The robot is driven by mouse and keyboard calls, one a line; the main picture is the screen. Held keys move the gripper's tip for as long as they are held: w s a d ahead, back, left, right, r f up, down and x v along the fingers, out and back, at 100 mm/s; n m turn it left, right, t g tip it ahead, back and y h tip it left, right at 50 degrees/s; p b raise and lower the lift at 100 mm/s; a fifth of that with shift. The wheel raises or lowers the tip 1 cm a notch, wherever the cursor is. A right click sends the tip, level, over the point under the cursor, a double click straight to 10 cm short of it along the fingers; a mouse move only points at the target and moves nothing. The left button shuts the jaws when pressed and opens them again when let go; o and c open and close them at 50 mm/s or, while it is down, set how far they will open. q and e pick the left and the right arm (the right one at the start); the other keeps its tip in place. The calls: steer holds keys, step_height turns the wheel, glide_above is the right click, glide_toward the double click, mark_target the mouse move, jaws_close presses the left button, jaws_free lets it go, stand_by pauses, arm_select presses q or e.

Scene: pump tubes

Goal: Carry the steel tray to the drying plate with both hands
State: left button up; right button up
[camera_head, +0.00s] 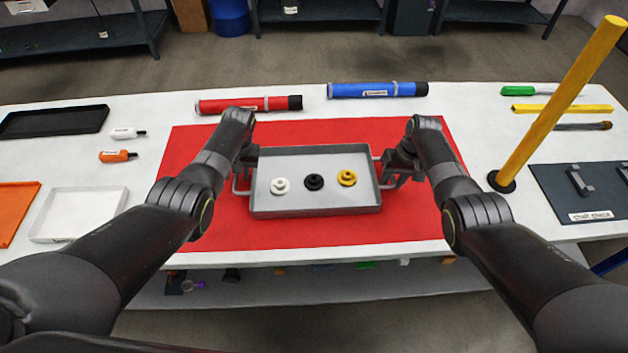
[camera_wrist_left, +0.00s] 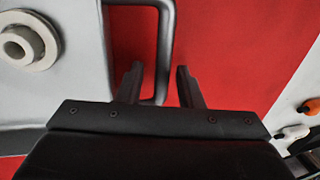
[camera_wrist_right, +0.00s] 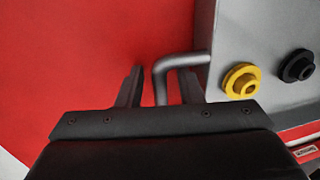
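The steel tray (camera_head: 316,208) sits on the red mat (camera_head: 200,150) in the middle of the table. It holds a white, a black and a yellow ringed part, and has a bar handle at each end. My left gripper (camera_head: 241,172) is at the left handle; in the left wrist view its fingers (camera_wrist_left: 158,82) stand apart with the handle (camera_wrist_left: 167,45) between them. My right gripper (camera_head: 390,172) is at the right handle; in the right wrist view its fingers (camera_wrist_right: 160,84) stand apart either side of the handle (camera_wrist_right: 175,62). I cannot tell for sure which plate is the drying plate.
A dark plate (camera_head: 560,190) with grey blocks and a small label lies at the right. A yellow post (camera_head: 550,115) stands beside it. Red (camera_head: 240,105) and blue (camera_head: 370,90) tubes lie behind the tray. A white tray (camera_head: 62,210) and a black tray (camera_head: 50,122) lie left.

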arm_select(q)
jaws_close()
arm_select(e)
jaws_close()
arm_select(q)
steer(key=shift+r, duration=0.2)
arm_select(e)
steer(key=shift+w+r, duration=0.1)
steer(key=shift+r, duration=0.1)
